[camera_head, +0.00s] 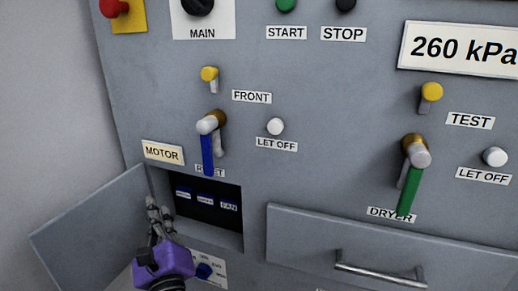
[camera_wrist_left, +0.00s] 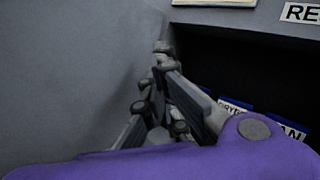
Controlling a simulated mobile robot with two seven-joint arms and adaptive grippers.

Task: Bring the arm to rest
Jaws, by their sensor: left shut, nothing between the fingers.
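My left gripper (camera_head: 155,217) is shut and empty. It is at the left side of the open MOTOR compartment (camera_head: 228,224), between the opening and its swung-out door (camera_head: 88,225). In the left wrist view the gripper's fingers (camera_wrist_left: 163,62) are close to the grey door surface on the left, with the dark opening on the right. I cannot tell whether they touch anything. My right gripper is not in view.
Inside the compartment are several blue labelled switches (camera_head: 205,199). A blue-handled lever (camera_head: 207,150) hangs above it. A green-handled lever (camera_head: 409,185) is at the right. A drawer front with a metal handle (camera_head: 380,273) is at the lower right.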

